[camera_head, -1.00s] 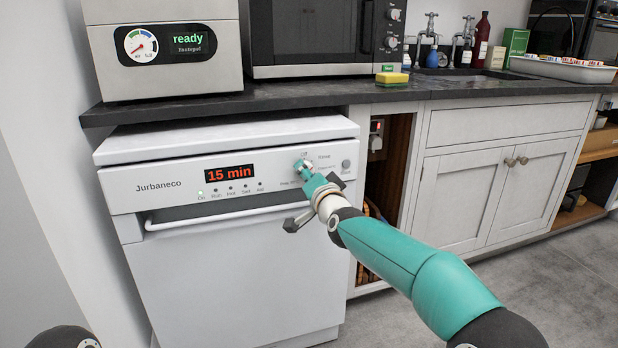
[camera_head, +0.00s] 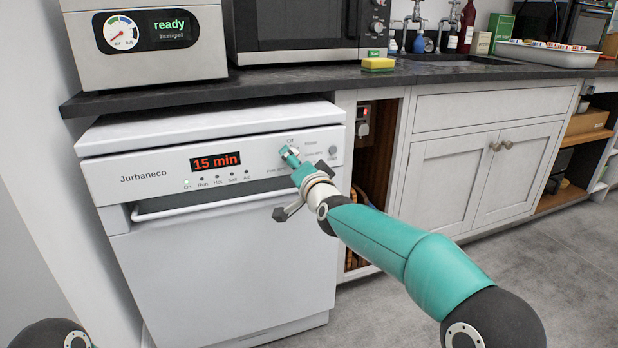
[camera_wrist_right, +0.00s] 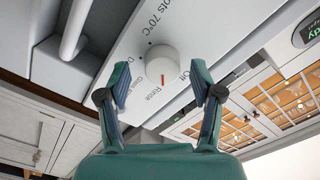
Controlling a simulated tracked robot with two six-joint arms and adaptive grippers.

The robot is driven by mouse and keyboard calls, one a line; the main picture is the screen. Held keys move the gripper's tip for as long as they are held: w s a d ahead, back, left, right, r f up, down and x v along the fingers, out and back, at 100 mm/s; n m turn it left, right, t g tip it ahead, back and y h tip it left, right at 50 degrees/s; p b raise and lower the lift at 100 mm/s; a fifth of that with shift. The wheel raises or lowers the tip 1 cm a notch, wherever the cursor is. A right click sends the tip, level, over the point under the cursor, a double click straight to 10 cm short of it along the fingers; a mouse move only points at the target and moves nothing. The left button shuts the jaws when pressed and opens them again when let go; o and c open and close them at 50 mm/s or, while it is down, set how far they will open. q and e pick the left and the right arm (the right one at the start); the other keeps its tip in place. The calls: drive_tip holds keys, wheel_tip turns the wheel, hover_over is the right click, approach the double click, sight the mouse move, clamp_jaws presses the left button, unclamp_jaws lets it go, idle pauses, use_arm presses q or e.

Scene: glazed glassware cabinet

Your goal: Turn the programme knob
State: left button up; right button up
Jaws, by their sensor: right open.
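The white programme knob (camera_wrist_right: 161,66) is on the sloping front panel of the white dishwasher (camera_head: 220,260). In the right wrist view its red mark points between the printed words Rinse and Off. My right gripper (camera_wrist_right: 161,78) is open, one finger on each side of the knob in that view. I cannot tell whether either finger touches it. In the head view my right gripper (camera_head: 295,162) is at the panel and partly hides the knob. The display (camera_head: 215,162) reads 15 min, and the On lamp is lit green. My left gripper is out of the picture.
The dishwasher's bar handle (camera_head: 205,207) runs below the panel. A worktop (camera_head: 240,90) overhangs above, carrying a metal appliance (camera_head: 145,60), a microwave (camera_head: 290,30) and a sponge (camera_head: 378,64). An open cupboard gap (camera_head: 375,150) is to the right. The floor in front is clear.

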drive_tip(key=v, duration=1.1)
